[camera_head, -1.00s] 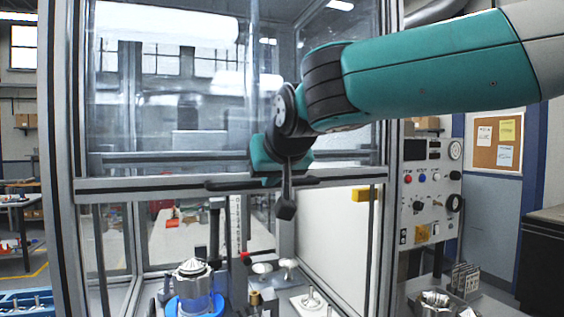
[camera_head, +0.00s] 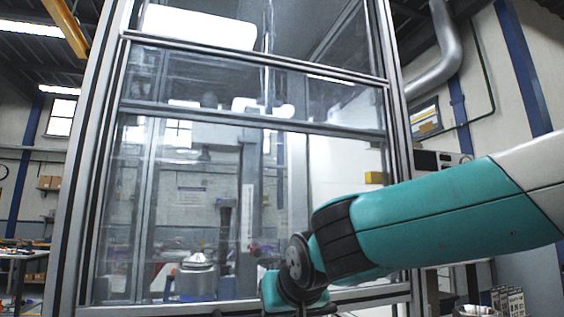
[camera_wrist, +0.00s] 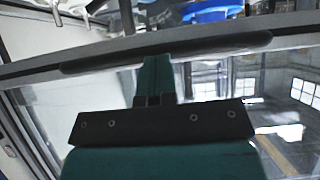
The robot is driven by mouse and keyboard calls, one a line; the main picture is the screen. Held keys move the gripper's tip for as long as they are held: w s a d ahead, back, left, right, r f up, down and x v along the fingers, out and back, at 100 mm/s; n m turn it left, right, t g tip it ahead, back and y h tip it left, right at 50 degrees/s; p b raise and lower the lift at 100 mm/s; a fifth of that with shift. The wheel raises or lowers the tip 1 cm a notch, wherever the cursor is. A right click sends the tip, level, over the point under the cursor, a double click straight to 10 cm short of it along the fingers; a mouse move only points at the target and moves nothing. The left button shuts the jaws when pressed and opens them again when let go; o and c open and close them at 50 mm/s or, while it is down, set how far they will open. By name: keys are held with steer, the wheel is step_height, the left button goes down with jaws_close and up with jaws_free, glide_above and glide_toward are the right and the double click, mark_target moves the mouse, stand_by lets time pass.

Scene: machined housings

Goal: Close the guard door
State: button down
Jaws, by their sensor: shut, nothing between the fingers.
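The guard door (camera_head: 250,190) is a clear vertical panel in a grey metal frame. It covers the front opening, and its bottom bar (camera_head: 360,297) is low, near the picture's bottom edge. In the wrist view, a long dark handle (camera_wrist: 220,46) runs along the grey bottom bar. My gripper (camera_wrist: 155,62) is shut and empty, with its teal end overlapping the handle from above; I cannot tell exactly where it touches. In the head view only the upper part of my gripper (camera_head: 295,290) shows at the bar. Its fingertips are cut off there.
A machined part (camera_head: 197,277) shows behind the panel, and a blue holder (camera_wrist: 212,11) shows in the wrist view. A control box (camera_head: 440,160) is right of the enclosure. Metal parts (camera_head: 508,300) stand at lower right.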

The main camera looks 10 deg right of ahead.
step_height(320, 180, down, 16)
steer(key=b, duration=1)
steer(key=shift+w, duration=0.1)
steer(key=shift+r, duration=0.1)
